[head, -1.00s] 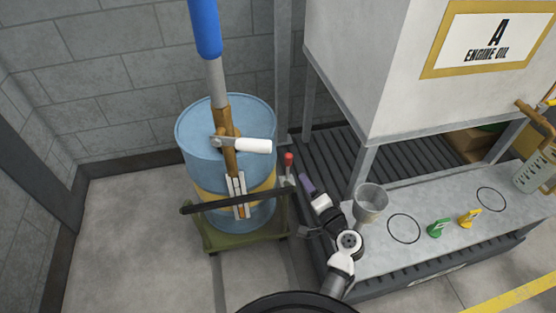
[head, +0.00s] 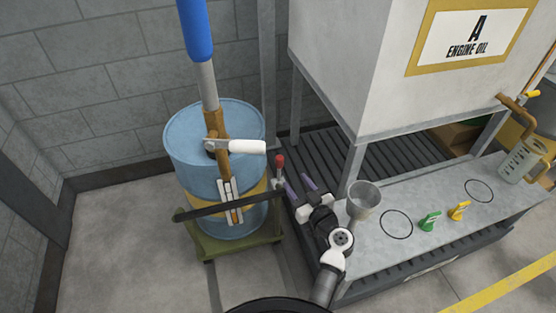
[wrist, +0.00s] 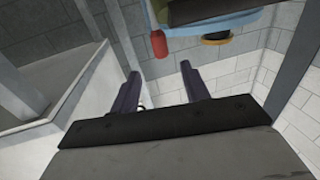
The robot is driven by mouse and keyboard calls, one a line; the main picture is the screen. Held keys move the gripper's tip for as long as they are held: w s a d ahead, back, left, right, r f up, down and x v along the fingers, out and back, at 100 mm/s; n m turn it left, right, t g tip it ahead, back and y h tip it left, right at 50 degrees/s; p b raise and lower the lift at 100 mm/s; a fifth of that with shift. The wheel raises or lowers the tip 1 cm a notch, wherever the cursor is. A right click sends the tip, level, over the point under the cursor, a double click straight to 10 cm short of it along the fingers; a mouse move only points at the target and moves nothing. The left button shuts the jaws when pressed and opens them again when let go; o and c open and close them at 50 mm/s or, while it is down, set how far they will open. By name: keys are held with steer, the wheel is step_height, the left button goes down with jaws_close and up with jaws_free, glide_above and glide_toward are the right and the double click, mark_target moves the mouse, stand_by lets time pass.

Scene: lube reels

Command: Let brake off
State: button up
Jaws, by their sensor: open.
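A red-knobbed lever (head: 280,162), likely the brake, stands at the right side of the green drum trolley (head: 240,243). In the wrist view the red knob (wrist: 158,44) hangs beyond my fingertips, near the top of the picture, with nothing between the fingers. My gripper (head: 299,184) is open, with its two purple fingers just right of and below the red knob. It also shows in the wrist view (wrist: 164,82). The fingers and the knob look apart. The lever's lower end is partly hidden behind my gripper and the trolley.
A blue drum (head: 185,143) with a pump and a white handle (head: 247,147) rides on the trolley. The trolley's dark push bar (head: 205,211) crosses in front. To the right, a metal bench (head: 432,262) carries a grey funnel (head: 364,200), close to my arm.

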mark_target(282, 164)
steer(key=p+x, duration=0.2)
steer(key=x, duration=0.9)
jaws_close()
